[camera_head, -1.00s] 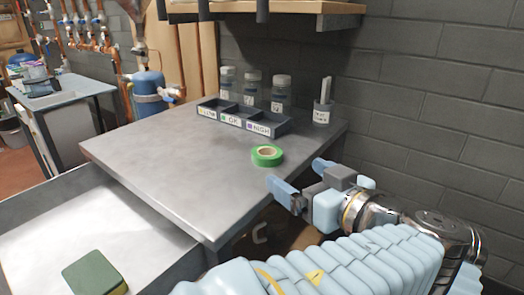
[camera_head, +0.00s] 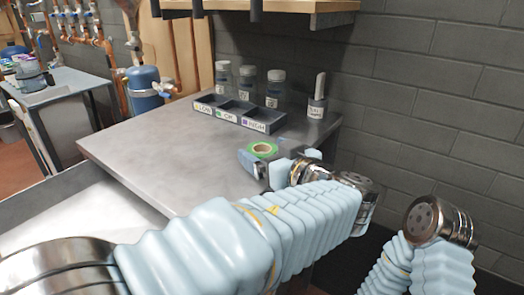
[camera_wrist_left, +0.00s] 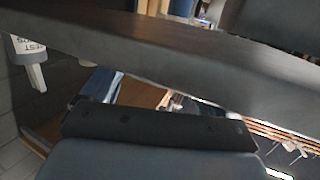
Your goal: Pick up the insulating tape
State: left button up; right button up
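The insulating tape is a green roll (camera_head: 263,150) with a tan core. It lies flat near the right side of the grey metal table (camera_head: 150,165) in the head view. My left gripper (camera_head: 281,159) is beside it, at the table's right edge, with its pale blue fingers apart. One finger is just in front of the roll and partly overlaps it in the picture; I cannot tell whether they touch. Nothing shows held. The tape does not show in the left wrist view. My right gripper is out of view; only part of that arm shows at lower right.
A dark tray (camera_head: 240,115) labelled LOW, OK and HIGH stands behind the tape, with several lidded jars behind it. A labelled cup (camera_head: 317,107) stands near the wall; it also shows in the left wrist view (camera_wrist_left: 27,46). A wooden shelf (camera_head: 320,12) hangs above.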

pick_arm(q)
jog(key=c, duration=1)
jog(key=shift+o, duration=0.2)
jog(key=shift+r, duration=0.15)
